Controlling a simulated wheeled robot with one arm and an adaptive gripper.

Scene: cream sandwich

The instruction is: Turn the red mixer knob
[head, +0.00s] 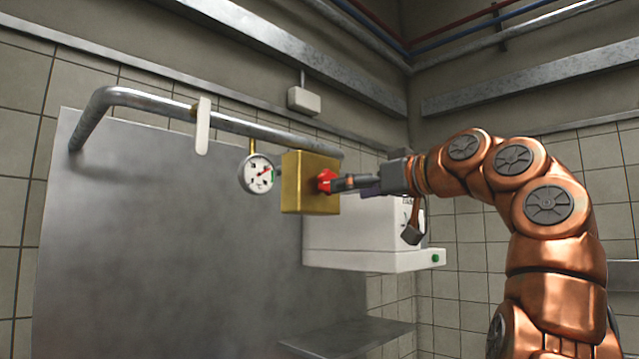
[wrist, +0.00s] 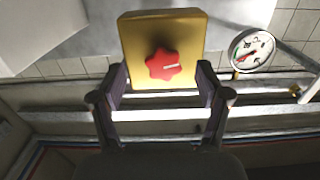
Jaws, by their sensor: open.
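The red mixer knob (head: 325,181) sits on the side face of a gold box (head: 296,189) fixed to a wall pipe. In the wrist view my gripper (wrist: 160,72) is open, one finger on each side of the knob, with gaps between. Whether the fingertips reach past the knob's face, I cannot tell.
A round dial gauge (head: 258,174) hangs left of the gold box. A white lever (head: 202,126) hangs from the grey pipe (head: 140,99). A white machine (head: 350,232) with a green button stands behind my gripper. A metal shelf (head: 345,337) is below.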

